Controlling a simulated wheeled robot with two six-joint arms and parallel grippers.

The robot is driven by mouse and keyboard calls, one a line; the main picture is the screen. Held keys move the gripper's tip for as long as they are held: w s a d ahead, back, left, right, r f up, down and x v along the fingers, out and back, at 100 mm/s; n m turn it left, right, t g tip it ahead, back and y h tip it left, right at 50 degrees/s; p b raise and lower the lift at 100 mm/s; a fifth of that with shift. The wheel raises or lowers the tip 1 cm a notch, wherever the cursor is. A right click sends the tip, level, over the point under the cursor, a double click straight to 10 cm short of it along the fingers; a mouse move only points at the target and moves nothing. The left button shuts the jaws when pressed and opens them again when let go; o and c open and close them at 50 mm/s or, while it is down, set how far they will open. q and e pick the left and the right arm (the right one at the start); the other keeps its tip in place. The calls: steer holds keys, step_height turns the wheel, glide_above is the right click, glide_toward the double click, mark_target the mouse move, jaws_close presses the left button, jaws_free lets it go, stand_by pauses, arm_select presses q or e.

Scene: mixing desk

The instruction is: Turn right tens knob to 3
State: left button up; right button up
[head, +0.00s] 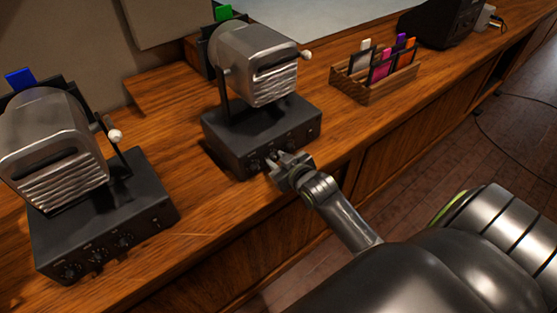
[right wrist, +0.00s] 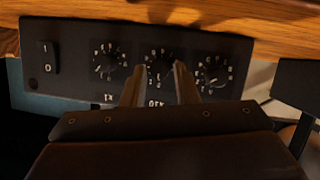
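The right machine (head: 262,65) has a silver head on a black control box (head: 228,147) with a row of dials along its front. In the right wrist view the box's front panel (right wrist: 70,85) shows three dials with white marks: a left dial (right wrist: 105,62), a middle dial (right wrist: 160,58) and a right dial (right wrist: 213,74). My right gripper (head: 276,164) is close to this panel. Its two fingers (right wrist: 159,75) are apart, one on each side of the middle dial; contact cannot be told. The dial labels and settings are too small to read surely. My left gripper is out of view.
A second similar machine (head: 55,155) stands at the left on the wooden desk (head: 180,200). A wooden card rack (head: 372,90) with coloured cards stands to the right. A black device (head: 440,22) is farther back. The floor right of the desk is mostly clear.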

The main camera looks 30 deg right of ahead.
jaws_close()
